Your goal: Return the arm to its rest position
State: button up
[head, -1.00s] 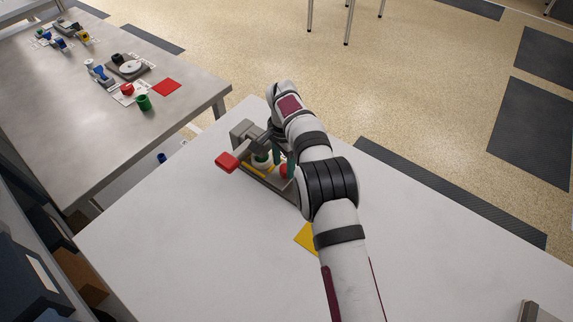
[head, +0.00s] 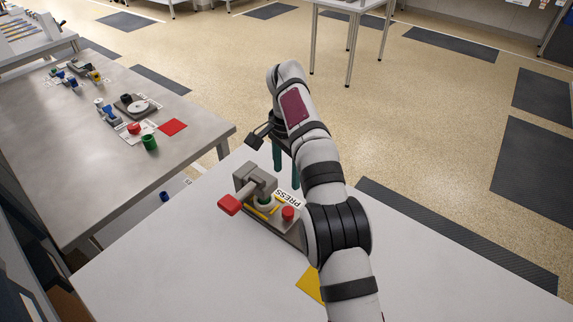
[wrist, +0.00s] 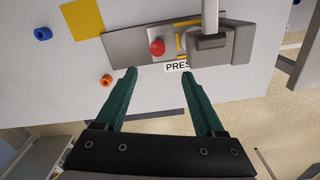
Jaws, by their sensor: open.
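My arm reaches across the white table (head: 190,265) in the head view. My gripper (head: 284,168) hangs above the far part of that table with its green fingers pointing down. In the wrist view the fingers (wrist: 157,74) are spread apart with nothing between them. The gripper is apart from the press.
A yellow square (head: 311,284) lies beside my arm. In the wrist view, a blue ring (wrist: 43,33) and an orange ring (wrist: 105,81) lie on the table. A grey table (head: 100,150) with several small parts and a red square (head: 172,127) stands at left.

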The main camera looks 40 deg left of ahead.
jog(key=shift+r, duration=0.95)
jog(key=s+d+r, duration=0.1)
jog(key=d+r, duration=0.4)
jog(key=d, duration=0.7)
jog(key=d+r, duration=0.5)
jog(key=d, duration=0.7)
jog(key=s+d+f+m+y, duration=0.1)
jog(key=s+d+m, duration=0.1)
jog(key=s+d, duration=0.85)
jog(key=s+d+f, duration=0.4)
jog(key=s+f, duration=0.3)
jog(key=s, duration=0.5)
jog(key=shift+s+f+m+y, duration=0.15)
jog(key=shift+s+m+y, duration=0.15)
jog(key=shift+s+y, duration=0.1)
